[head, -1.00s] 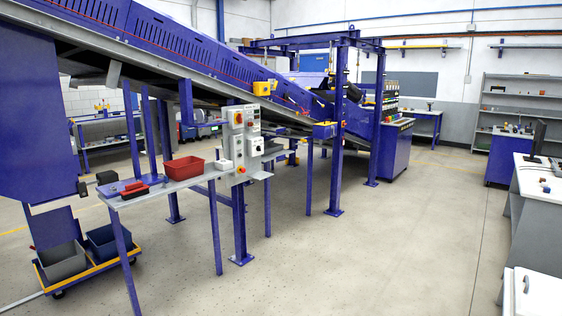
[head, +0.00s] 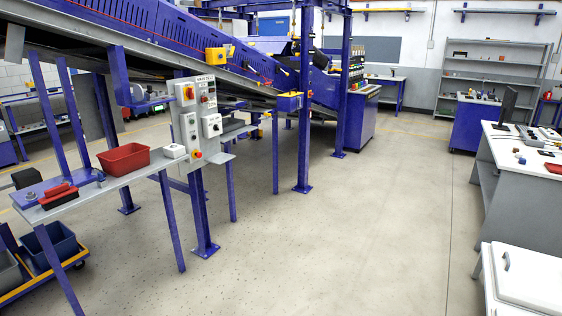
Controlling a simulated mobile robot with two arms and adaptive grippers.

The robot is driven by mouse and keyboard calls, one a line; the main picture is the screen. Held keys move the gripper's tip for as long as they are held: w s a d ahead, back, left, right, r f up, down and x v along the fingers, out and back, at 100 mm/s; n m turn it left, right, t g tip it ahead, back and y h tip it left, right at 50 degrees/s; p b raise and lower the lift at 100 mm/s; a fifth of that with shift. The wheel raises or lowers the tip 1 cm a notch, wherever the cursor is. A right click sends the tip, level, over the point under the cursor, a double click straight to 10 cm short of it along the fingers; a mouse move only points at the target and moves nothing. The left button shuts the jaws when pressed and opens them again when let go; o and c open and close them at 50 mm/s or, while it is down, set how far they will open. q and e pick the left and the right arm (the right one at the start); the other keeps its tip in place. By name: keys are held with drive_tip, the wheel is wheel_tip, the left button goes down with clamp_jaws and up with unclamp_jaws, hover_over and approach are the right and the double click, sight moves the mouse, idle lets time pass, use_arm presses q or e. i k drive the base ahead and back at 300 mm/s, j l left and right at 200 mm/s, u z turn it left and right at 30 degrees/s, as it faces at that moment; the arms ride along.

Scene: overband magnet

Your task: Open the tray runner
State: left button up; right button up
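Neither of my grippers shows in the head view. I cannot pick out a tray runner for certain. A grey side bench (head: 108,188) on blue legs stands at the left, with a red open bin (head: 124,159) on it. A red-and-black hand tool (head: 58,196) lies at its near left end, and a small white box (head: 174,151) sits near its right end. A grey control panel (head: 188,118) with knobs and a red button stands on a blue post. A short grey shelf (head: 238,130) shows behind the panel.
A blue inclined conveyor (head: 150,35) crosses the upper left. A yellow-railed cart with a dark bin (head: 54,243) is at lower left. A white chest with a handle (head: 530,270) and a white-topped desk (head: 508,180) are at right. The middle floor is clear.

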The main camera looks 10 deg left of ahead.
sight(229, 133)
drive_tip(key=i+j+u, duration=0.1)
drive_tip(key=i+u, duration=0.35)
drive_tip(key=i, duration=1.9)
